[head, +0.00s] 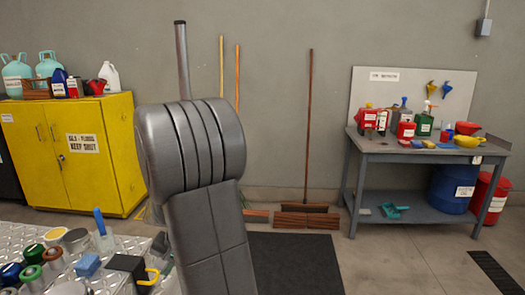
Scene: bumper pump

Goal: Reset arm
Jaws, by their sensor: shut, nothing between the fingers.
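My grey arm (205,225) rises up the middle of the head view, with a ribbed joint (190,145) at its top. A thin grey rod (182,60) with a dark end stands up behind that joint. I cannot tell whether the rod belongs to my arm. No gripper fingers can be made out. The arm hides part of the floor and wall behind it and touches nothing that I can see.
A metal-topped surface (130,245) with several caps and tools is close at lower left. A yellow cabinet (95,160) with jugs on it stands behind. A workbench (420,152) with cans and funnels is at right. Brooms (308,130) lean on the wall. A dark mat (295,262) lies on open floor.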

